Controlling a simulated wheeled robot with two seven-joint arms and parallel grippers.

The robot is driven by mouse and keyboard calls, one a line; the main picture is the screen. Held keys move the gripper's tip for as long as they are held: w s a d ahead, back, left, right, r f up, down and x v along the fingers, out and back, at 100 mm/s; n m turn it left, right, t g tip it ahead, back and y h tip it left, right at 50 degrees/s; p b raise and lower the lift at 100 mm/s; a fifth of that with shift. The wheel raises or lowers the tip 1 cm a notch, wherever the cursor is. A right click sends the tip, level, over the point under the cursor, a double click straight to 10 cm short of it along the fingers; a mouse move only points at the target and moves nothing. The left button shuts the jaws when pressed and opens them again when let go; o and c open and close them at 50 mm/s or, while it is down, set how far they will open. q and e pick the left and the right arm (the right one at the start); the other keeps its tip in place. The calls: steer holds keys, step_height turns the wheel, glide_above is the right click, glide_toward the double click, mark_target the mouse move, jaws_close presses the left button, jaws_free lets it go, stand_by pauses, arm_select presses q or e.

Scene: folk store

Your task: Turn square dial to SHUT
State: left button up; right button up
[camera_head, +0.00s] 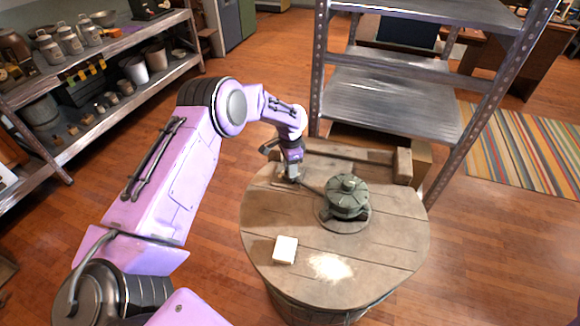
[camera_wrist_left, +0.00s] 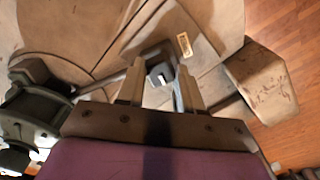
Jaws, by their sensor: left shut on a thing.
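The square dial (camera_wrist_left: 158,76) is a small dark square knob with a white mark, set on a flat plate (camera_wrist_left: 205,48) on the round wooden top. My left gripper (camera_wrist_left: 161,84) is shut on it, with one finger on each side. A small pale label (camera_wrist_left: 184,44) sits on the plate beyond the dial, too small to read. In the head view my left gripper (camera_head: 292,175) points down at the far left of the round top and hides the dial. My right gripper is not in view.
A dark green metal device (camera_head: 348,197) stands right of my gripper on the barrel top (camera_head: 385,250). A white block (camera_head: 285,249) and pale powder (camera_head: 330,266) lie nearer. A wooden beam (camera_head: 402,164) and metal shelf (camera_head: 390,100) stand behind. A stocked shelf (camera_head: 95,95) is at left.

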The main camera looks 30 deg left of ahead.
arm_select(q)
steer(key=o, duration=1)
steer(key=shift+o, duration=0.2)
step_height(320, 180, up, 10)
steer(key=b, duration=0.1)
steer(key=shift+r, duration=0.25)
